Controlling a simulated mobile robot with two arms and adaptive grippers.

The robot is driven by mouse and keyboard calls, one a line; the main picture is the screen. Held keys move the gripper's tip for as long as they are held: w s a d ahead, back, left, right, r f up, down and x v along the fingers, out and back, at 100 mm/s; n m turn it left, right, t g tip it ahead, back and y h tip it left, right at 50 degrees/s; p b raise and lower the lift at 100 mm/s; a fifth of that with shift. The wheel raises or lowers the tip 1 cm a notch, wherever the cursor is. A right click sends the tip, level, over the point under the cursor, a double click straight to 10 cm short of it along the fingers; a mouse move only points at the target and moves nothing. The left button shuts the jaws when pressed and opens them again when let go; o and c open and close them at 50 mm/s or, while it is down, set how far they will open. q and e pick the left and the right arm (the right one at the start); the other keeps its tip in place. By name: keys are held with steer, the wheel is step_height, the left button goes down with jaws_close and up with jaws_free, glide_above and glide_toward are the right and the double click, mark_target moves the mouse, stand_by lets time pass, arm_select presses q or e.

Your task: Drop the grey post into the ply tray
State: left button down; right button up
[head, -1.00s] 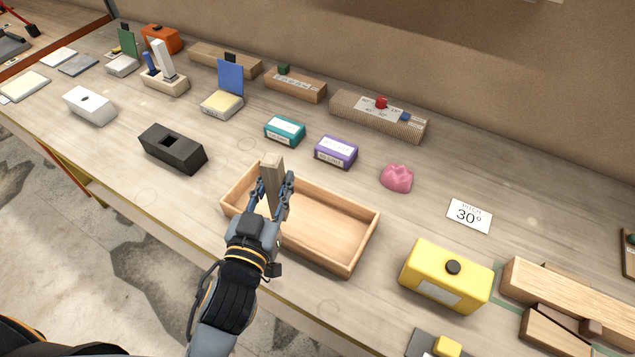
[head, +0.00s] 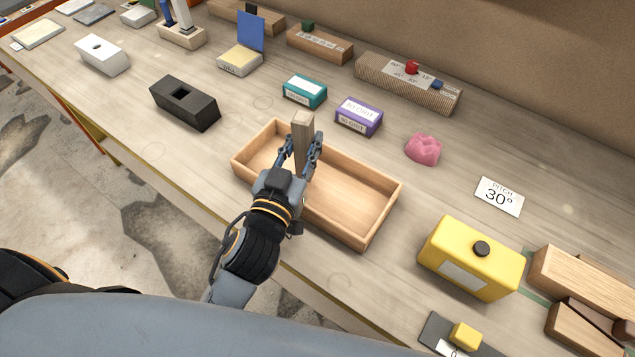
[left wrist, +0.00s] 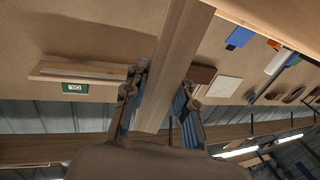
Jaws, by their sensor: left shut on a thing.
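The grey post (head: 302,132), a square grey-brown wooden bar, stands roughly upright in my left gripper (head: 301,152). The gripper is shut on it, with one finger on each side. Post and gripper are over the left half of the ply tray (head: 357,196), a shallow open wooden box whose visible floor is empty. The post's lower end is hidden behind the hand, so its height over the tray floor cannot be told. In the left wrist view the post (left wrist: 172,70) runs between the two fingers (left wrist: 156,100). My right gripper is not in view.
A black slotted block (head: 185,103) is left of the tray. Teal (head: 304,91) and purple (head: 358,116) boxes and a pink lump (head: 423,149) lie behind it. A yellow container (head: 470,258) stands right. The bench front edge is close to the tray.

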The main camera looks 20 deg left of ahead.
arm_select(q)
steer(key=c, duration=1.2)
jaws_free()
steer(key=shift+o, duration=1)
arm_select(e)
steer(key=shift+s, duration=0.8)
arm_select(q)
steer(key=shift+s, duration=0.1)
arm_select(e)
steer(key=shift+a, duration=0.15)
arm_select(q)
steer(key=shift+s, duration=0.3)
steer(key=s, duration=1.1)
steer(key=shift+a, duration=0.4)
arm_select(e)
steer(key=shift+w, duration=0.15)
arm_select(q)
steer(key=shift+s, duration=0.15)
